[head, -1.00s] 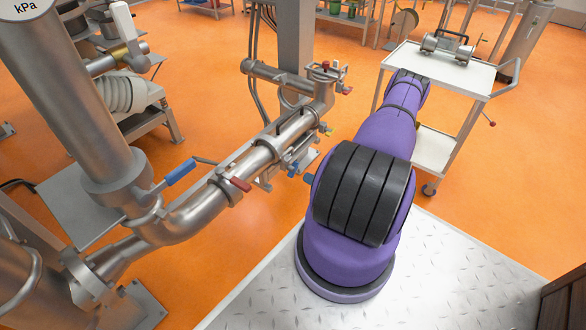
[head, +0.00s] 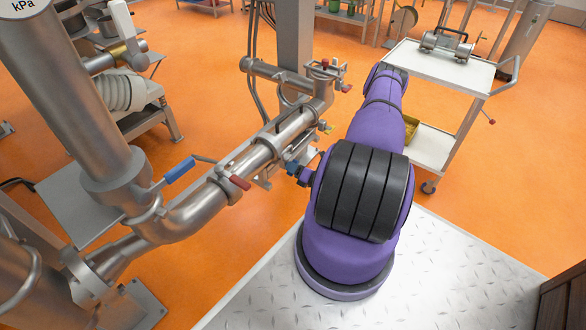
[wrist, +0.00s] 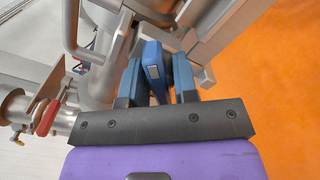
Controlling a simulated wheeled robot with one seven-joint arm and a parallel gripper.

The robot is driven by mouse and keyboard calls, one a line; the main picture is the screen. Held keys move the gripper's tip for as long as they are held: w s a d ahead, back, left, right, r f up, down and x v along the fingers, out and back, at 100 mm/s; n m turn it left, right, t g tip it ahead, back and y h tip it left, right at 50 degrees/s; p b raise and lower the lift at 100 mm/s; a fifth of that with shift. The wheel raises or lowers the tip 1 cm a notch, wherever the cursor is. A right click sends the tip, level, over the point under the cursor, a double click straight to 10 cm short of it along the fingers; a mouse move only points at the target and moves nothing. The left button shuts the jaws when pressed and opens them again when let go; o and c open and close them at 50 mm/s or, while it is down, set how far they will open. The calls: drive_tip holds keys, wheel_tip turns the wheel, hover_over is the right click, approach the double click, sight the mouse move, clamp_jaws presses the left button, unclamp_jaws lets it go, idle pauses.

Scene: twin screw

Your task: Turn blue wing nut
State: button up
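The blue wing nut (head: 292,167) is at the right side of the steel pipe fitting in the head view. In the wrist view its flat blue wing (wrist: 153,66) stands upright between my fingers. My gripper (wrist: 158,80) is open, with one finger on each side of the wing. A narrow gap shows between the wing and the right finger; the left finger overlaps its edge, so contact there is unclear. In the head view my gripper (head: 302,173) reaches left from behind my purple arm and meets the wing nut. The nut's base is hidden.
A blue-handled valve (head: 180,171) and a red-handled valve (head: 238,182) sit along the pipe to the left. A yellow tab (head: 327,128) is just above my gripper. A white cart (head: 440,68) stands behind my arm. Orange floor lies open to the right in the wrist view.

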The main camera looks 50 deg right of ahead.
drive_tip(key=shift+c, duration=1.2)
drive_tip(key=shift+m, duration=0.3)
drive_tip(key=m, duration=0.3)
drive_tip(key=shift+s, duration=0.1)
drive_tip(key=shift+m, duration=2.1)
drive_tip(key=o, duration=0.7)
